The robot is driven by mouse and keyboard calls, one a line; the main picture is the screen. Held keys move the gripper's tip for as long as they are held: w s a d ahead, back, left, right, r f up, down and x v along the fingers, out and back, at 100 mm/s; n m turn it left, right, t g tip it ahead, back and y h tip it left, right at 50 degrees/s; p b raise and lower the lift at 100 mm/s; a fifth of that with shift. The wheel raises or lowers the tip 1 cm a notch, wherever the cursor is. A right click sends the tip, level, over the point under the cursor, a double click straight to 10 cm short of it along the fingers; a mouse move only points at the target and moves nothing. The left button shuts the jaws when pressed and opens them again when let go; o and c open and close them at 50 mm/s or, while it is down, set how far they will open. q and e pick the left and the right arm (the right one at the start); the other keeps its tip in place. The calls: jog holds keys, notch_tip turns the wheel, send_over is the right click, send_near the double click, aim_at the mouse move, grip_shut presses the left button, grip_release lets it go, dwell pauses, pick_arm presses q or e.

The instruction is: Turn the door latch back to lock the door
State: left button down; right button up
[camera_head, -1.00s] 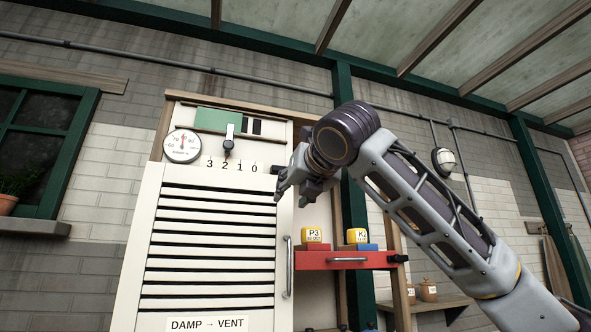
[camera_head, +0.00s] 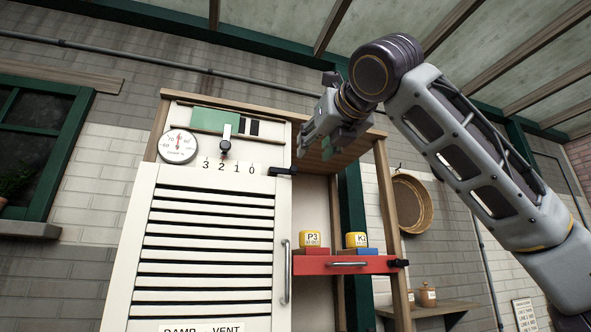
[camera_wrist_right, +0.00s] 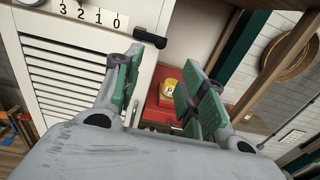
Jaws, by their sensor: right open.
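The white louvred door (camera_head: 215,175) stands closed-looking in the cabinet front. Its black door latch (camera_head: 283,171) sits at the upper right edge of the door and lies roughly horizontal, reaching toward the frame. The latch also shows in the right wrist view (camera_wrist_right: 150,39), above and left of the finger gap. My right gripper (camera_head: 324,148) is open and empty, above and to the right of the latch and apart from it. Its green-padded fingers show spread in the wrist view (camera_wrist_right: 163,72). My left gripper is not in view.
A red drawer (camera_head: 330,265) carries yellow blocks (camera_head: 311,238) on the right. A dial gauge (camera_head: 178,146) and a slider lever (camera_head: 226,148) by a number scale sit above the door. A round basket (camera_head: 412,204) hangs at right. A wooden top overhangs the open right bay.

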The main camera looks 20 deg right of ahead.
aim_at(294, 170)
jog(key=shift+w, duration=0.1)
jog(key=shift+w+a+p, duration=0.15)
jog(key=shift+w+p, duration=0.6)
jog(key=shift+w, duration=2.65)
jog(key=shift+w+a+p, duration=0.1)
jog(key=shift+w+p, duration=0.6)
jog(key=shift+w, duration=2.7)
jog(key=shift+c, duration=0.5)
grip_shut()
